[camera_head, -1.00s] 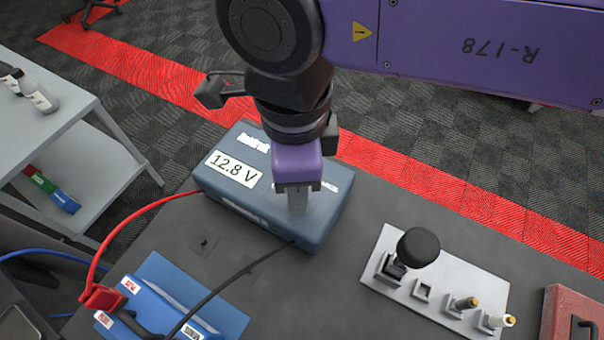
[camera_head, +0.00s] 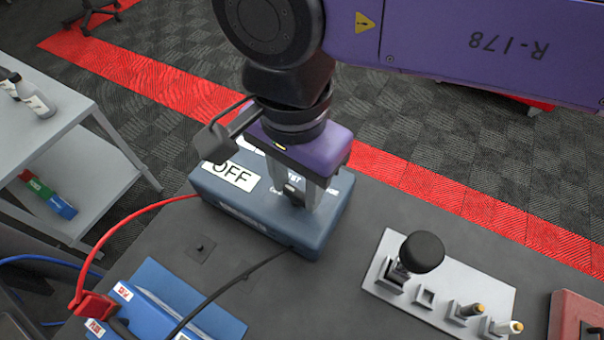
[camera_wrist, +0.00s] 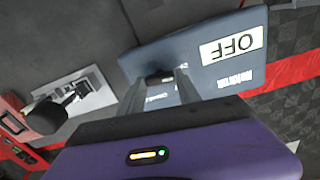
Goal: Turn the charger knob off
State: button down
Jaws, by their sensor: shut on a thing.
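The charger (camera_head: 240,212) is a blue-grey box on the dark bench, and its white display (camera_head: 232,176) reads OFF. In the wrist view the charger (camera_wrist: 210,55) shows with its OFF display (camera_wrist: 233,46). My gripper (camera_head: 308,200) points down over the charger's right part, its fingers shut on the small dark charger knob (camera_head: 294,191). In the wrist view my gripper (camera_wrist: 160,82) has its two fingers at either side of the knob (camera_wrist: 154,80), which is partly hidden.
A blue battery (camera_head: 170,305) with a red clamp (camera_head: 93,306) stands at front left, with red and black cables to the charger. A grey plate (camera_head: 395,300) with a black-knobbed lever (camera_head: 422,252) lies to the right. A grey shelf (camera_head: 60,150) stands at left.

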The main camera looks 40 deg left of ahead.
aim_at(298, 189)
jog(key=shift+w+n, duration=0.25)
jog(key=shift+n, duration=0.25)
dwell(0.3)
jog(key=c, duration=1)
grip_release()
jog(key=shift+o, duration=0.8)
jog(key=shift+s, duration=0.1)
notch_tip(298, 189, up, 8)
jog(key=shift+a+f+p, duration=0.1)
jog(key=shift+p, duration=0.25)
